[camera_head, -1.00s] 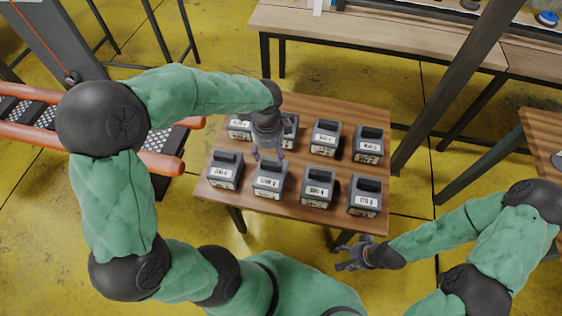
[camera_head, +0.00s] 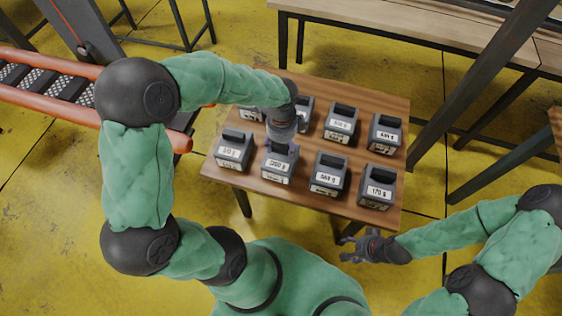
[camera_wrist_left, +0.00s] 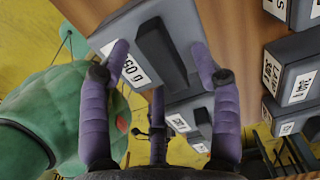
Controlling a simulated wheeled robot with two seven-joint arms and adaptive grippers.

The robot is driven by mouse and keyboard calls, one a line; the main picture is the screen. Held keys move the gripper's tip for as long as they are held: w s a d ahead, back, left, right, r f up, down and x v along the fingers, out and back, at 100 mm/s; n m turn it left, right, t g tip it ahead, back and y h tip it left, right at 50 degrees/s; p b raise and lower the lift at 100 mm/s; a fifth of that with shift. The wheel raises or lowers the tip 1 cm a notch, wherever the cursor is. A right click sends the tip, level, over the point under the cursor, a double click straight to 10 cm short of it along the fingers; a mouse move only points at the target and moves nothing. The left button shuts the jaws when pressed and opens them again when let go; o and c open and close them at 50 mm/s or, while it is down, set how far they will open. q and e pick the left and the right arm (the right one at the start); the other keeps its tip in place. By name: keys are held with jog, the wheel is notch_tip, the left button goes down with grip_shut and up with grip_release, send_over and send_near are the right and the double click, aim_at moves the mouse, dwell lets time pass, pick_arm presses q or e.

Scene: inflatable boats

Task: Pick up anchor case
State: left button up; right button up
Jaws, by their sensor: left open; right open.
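Several dark grey anchor cases with black top handles and white weight labels stand in two rows on a wooden table. My left gripper (camera_head: 281,147) is open, over the second case from the left in the front row (camera_head: 278,168). In the left wrist view, the open purple fingers (camera_wrist_left: 162,58) stand on either side of a case's black handle (camera_wrist_left: 158,52), with its white label below. I cannot tell whether they touch it. My right gripper (camera_head: 352,246) is open and empty, in front of the table. My left arm partly hides the back row.
The table (camera_head: 300,200) has a narrow bare strip along its front edge. Neighbouring front cases (camera_head: 233,151) (camera_head: 328,175) stand close on both sides. An orange-railed conveyor (camera_head: 60,105) lies left; a dark slanted post (camera_head: 470,95) stands right.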

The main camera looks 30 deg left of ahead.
pick_arm(q)
notch_tip(320, 180, down, 2)
jog(key=shift+f+b, duration=0.1)
jog(key=shift+b, duration=0.2)
grip_shut()
jog(key=shift+w+r, duration=0.1)
jog(key=shift+r, duration=0.1)
jog(key=shift+r, duration=0.1)
